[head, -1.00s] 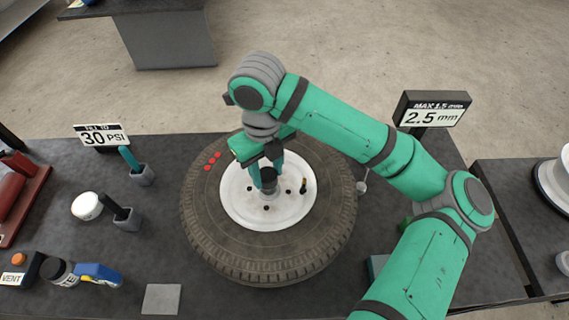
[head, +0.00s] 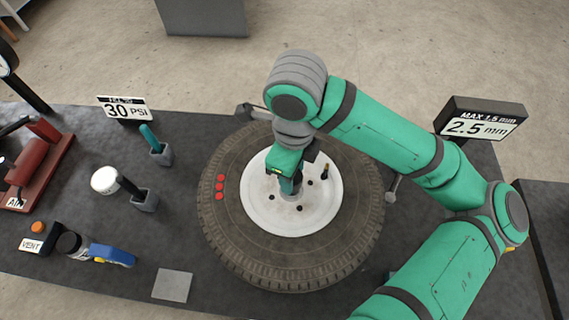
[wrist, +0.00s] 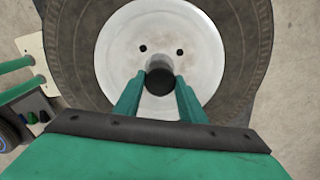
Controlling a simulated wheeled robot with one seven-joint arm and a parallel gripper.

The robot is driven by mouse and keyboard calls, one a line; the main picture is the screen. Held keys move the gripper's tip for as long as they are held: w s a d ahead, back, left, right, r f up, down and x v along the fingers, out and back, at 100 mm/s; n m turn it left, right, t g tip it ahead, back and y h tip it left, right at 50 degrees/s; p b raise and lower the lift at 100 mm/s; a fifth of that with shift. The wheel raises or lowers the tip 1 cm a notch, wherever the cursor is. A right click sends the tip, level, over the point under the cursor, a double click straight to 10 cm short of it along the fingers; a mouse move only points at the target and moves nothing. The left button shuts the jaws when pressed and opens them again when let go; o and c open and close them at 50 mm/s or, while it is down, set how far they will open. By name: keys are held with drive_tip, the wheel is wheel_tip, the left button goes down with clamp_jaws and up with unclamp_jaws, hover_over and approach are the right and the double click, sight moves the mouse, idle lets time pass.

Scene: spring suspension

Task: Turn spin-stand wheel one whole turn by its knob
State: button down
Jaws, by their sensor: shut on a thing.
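The spin-stand wheel lies flat, with a dark tyre (head: 295,262) around a white rim (head: 268,219). Three red dots (head: 220,187) mark the tyre's left side, and a dark valve stem (head: 325,172) stands on the right of the rim. My gripper (head: 291,185) reaches down over the wheel's middle. In the wrist view, my gripper's (wrist: 160,84) two green fingers are shut on a dark round knob (wrist: 160,80) at the hub. The head view largely hides the knob behind the fingers and wrist. The tyre (wrist: 75,45) and rim (wrist: 205,60) fill much of the wrist view.
A 2.5 mm sign (head: 480,126) stands at right and a 30 PSI sign (head: 124,109) at back left. Holders with tools (head: 146,200), a white round item (head: 104,180), a vent box (head: 42,238) and a grey plate (head: 172,285) occupy the left bench.

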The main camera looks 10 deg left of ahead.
idle(0.4)
drive_tip(key=c, duration=1.2)
unclamp_jaws()
drive_tip(key=shift+o, duration=0.2)
wheel_tip(320, 180, up, 11)
drive_tip(key=shift+s+f, duration=0.1)
